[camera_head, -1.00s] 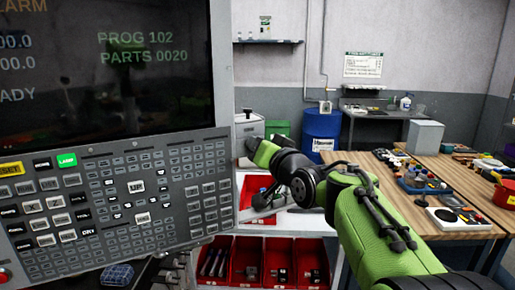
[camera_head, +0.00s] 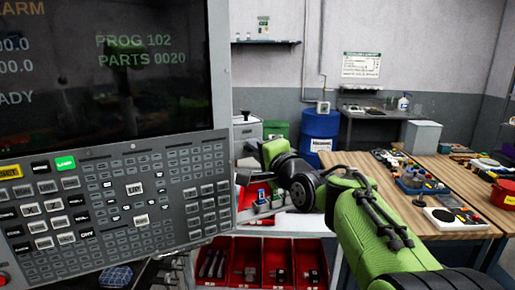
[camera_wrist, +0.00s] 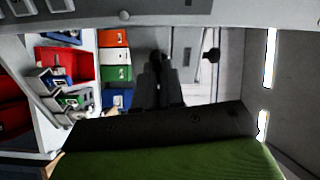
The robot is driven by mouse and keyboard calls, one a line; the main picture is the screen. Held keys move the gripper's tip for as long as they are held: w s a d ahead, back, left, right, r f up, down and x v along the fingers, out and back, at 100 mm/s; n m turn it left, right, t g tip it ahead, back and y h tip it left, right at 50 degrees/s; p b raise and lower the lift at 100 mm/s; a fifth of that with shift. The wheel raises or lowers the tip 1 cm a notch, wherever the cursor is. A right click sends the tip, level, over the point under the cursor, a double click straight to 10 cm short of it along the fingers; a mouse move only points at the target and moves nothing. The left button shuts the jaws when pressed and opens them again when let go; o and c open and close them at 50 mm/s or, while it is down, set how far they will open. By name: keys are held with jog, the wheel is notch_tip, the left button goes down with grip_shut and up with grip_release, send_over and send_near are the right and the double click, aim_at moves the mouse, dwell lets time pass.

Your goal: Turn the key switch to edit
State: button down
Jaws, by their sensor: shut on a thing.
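The control panel (camera_head: 120,200) fills the left of the head view, with rows of grey keys under a dark screen (camera_head: 110,75). I cannot make out the key switch or its edit mark in either view. My green and black arm reaches in from the right, and its wrist end is close to the panel's right edge. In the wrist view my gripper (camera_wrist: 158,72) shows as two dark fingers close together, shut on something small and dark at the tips. What it holds is too dark to identify. A grey panel edge runs across the top of that view.
Red bins (camera_head: 250,262) with tools stand on a shelf below my arm. A wooden bench (camera_head: 465,185) with small parts is at the right. A blue drum (camera_head: 320,128) and a grey table (camera_head: 375,118) stand at the back wall.

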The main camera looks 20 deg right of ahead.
jog(key=shift+f+m, duration=0.1)
jog(key=shift+m, duration=0.9)
jog(key=c, duration=1.2)
grip_release()
jog(key=shift+c, duration=0.2)
jog(key=b+v, duration=0.2)
jog(key=v, duration=1.3)
jog(key=shift+s, duration=0.35)
